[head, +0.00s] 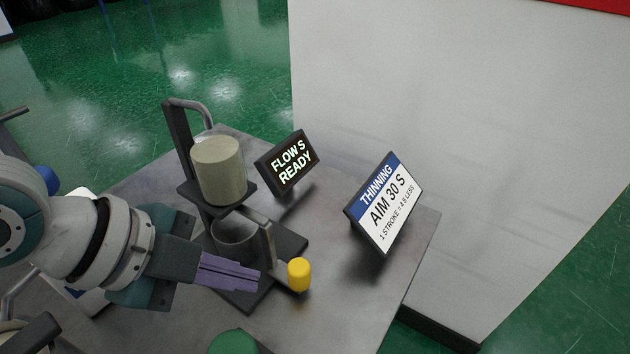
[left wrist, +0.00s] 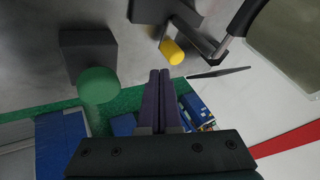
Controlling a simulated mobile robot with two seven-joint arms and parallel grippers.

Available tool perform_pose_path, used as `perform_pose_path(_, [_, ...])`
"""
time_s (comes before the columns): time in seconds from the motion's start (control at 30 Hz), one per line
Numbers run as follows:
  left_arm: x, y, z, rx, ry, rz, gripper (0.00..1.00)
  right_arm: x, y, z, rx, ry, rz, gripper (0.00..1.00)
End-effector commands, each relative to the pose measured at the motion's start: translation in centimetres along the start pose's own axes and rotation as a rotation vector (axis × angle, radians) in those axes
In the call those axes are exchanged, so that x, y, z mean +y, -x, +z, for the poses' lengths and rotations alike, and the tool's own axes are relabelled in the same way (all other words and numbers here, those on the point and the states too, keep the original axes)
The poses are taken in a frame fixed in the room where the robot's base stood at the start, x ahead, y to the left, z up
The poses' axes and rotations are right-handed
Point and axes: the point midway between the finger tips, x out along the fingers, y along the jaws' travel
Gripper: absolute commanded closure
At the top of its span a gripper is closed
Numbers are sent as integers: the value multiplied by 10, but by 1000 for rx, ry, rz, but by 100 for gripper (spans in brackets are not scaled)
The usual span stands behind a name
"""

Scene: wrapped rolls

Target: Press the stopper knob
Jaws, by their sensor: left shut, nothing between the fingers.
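A yellow knob (head: 299,274) sits at the base of the dark flow-cup stand (head: 290,238), beside a grey upright bracket. It also shows in the left wrist view (left wrist: 172,51). Neither knob in view carries a readable label. My left gripper (head: 257,279) has its purple fingers shut and empty. The fingertips point at the yellow knob from the left, apart from it in the head view. In the left wrist view the shut fingers (left wrist: 160,72) end just beside the yellow knob. My right gripper is not in view.
A green knob (left wrist: 98,85) on a dark block stands near the table's front edge. The stand holds a beige cup (head: 219,168) above a clear beaker (head: 235,238). A "FLOW S READY" display (head: 287,163) and a "THINNING AIM 30 S" sign (head: 385,205) stand behind.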

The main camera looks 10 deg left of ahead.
Motion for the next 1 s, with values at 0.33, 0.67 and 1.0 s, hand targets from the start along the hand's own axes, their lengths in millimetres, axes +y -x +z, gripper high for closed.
perform_pose_path(0.33, [0, -58, 0, 0, 1, -1, 100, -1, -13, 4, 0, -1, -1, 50])
perform_pose_path(0.67, [0, -68, 0, 0, -2, 0, 100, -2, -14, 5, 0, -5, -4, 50])
perform_pose_path(1.0, [-6, -74, -1, 1, -2, -2, 100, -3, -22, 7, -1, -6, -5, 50])
